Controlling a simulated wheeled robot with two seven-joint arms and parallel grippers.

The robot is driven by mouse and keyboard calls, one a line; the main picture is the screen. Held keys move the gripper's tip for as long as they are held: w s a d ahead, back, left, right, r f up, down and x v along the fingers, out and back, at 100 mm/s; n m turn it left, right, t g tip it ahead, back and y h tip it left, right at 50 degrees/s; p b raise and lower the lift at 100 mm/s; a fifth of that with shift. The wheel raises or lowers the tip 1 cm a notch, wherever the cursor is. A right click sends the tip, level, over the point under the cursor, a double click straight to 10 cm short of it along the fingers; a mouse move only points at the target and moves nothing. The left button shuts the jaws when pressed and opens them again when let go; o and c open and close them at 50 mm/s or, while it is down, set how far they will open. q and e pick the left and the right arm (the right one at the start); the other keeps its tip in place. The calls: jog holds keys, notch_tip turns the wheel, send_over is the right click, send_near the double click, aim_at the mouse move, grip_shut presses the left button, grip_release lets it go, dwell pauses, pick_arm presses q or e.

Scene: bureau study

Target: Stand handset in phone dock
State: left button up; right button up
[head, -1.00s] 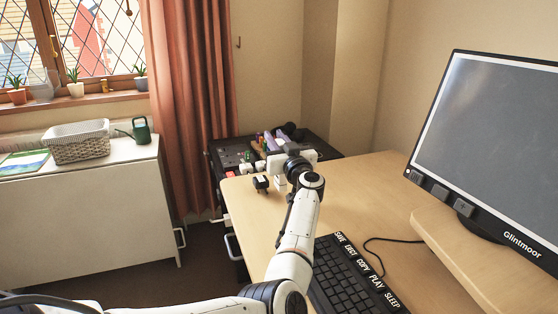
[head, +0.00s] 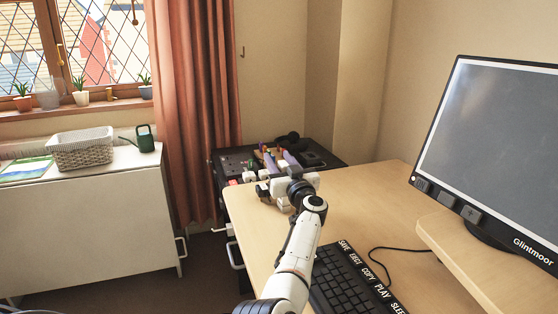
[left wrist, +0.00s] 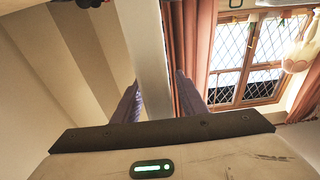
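My left gripper (head: 280,159) reaches over the far left corner of the desk, its purple-grey fingers pointing away toward the black unit. In the left wrist view the two fingers (left wrist: 158,80) stand apart with only the wall and curtain behind them, so it is open and empty. I cannot pick out the handset or the phone dock for certain. A dark rounded object (head: 289,139) lies on the black unit beyond the gripper; I cannot tell what it is. The gripper hides part of the unit's top. My right gripper is not in view.
The desk (head: 365,190) holds a black keyboard (head: 345,285) and a monitor (head: 495,140) on a raised shelf. The black unit (head: 232,165) carries several small things. A basket (head: 82,150) stands on the white cabinet.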

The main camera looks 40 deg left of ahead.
pick_arm(q)
jog(key=shift+r, duration=0.3)
jog(key=p+v, duration=0.2)
jog(key=v, duration=0.4)
jog(key=shift+s+d, duration=0.1)
jog(key=shift+d, duration=0.1)
jog(key=shift+s+d+f, duration=0.15)
jog(key=shift+s+d, duration=0.15)
jog(key=shift+d, duration=0.2)
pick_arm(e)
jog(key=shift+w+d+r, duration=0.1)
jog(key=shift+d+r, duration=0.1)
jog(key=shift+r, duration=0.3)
